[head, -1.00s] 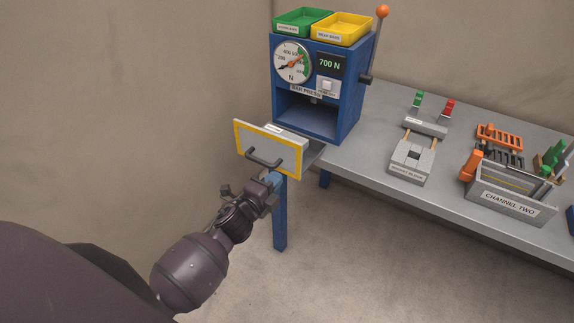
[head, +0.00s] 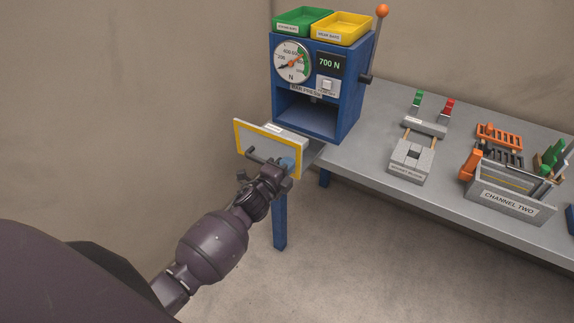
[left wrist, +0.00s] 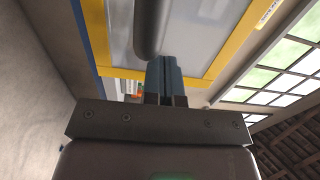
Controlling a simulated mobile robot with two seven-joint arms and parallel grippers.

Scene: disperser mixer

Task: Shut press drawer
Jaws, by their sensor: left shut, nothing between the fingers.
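The press drawer (head: 255,139) stands pulled out from the blue press (head: 318,119). Its pale front has a yellow border and a dark bar handle (head: 252,153). My left gripper (head: 288,163) is shut and empty, with its fingertips at the right part of the drawer front, by the handle's right end. In the left wrist view, the blue fingers (left wrist: 164,72) are together beside the dark handle (left wrist: 150,30), in front of the pale panel (left wrist: 192,35). I cannot tell whether they touch it. My right gripper is not in view.
The press has an orange-knobbed lever (head: 382,12) and green and yellow trays (head: 342,28) on top. The grey bench (head: 370,158) carries a socket block (head: 411,160) and a bin marked CHANNEL TWO (head: 508,204). The floor in front is clear.

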